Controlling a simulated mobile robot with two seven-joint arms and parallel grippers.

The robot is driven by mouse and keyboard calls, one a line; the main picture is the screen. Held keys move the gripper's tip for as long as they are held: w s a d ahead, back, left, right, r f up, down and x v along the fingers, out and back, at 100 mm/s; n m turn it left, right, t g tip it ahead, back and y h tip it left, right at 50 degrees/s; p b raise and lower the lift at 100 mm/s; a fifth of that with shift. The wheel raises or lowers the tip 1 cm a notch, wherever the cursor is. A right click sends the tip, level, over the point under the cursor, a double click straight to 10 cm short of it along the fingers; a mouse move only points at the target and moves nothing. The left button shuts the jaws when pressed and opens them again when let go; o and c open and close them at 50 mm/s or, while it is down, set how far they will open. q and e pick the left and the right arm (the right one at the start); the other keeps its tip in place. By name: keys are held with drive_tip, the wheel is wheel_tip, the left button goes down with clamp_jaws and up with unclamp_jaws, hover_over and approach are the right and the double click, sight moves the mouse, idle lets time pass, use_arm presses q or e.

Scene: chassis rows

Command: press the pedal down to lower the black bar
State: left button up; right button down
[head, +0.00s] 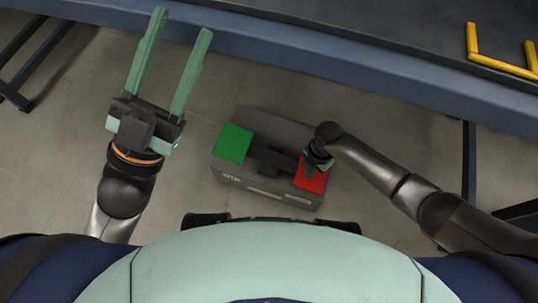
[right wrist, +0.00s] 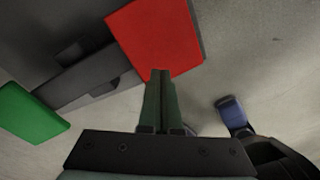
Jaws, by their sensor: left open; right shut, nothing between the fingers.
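A grey pedal box (head: 237,181) lies on the floor in front of me, with a green pedal (head: 233,143) on its left and a red pedal (head: 311,179) on its right. The right wrist view also shows the red pedal (right wrist: 155,38) and the green pedal (right wrist: 32,113). My right gripper (head: 312,168) is shut and empty. Its fingertips (right wrist: 160,73) overlap the red pedal's edge in the right wrist view; I cannot tell whether they touch it. My left gripper (head: 183,22) is open and empty, pointing toward the blue rail. I cannot identify the black bar.
A blue rail (head: 370,72) with a dark surface behind it runs across the top. A yellow bracket (head: 500,66) sits on that surface at the upper right. Dark legs stand at the left and right. The concrete floor (head: 65,150) around the box is mostly clear.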

use_arm(q)
wheel_tip(320, 180, up, 12)
drive_tip(key=a+p, duration=0.1)
drive_tip(key=p, duration=1)
drive_tip(key=shift+s+a+r+t, duration=0.15)
drive_tip(key=shift+s+a+t, duration=0.05)
drive_tip(key=shift+a+t, duration=0.1)
use_arm(e)
wheel_tip(320, 180, up, 9)
drive_tip(key=s, duration=0.3)
drive_tip(key=shift+a, duration=0.35)
use_arm(q)
drive_tip(key=shift+d, duration=0.15)
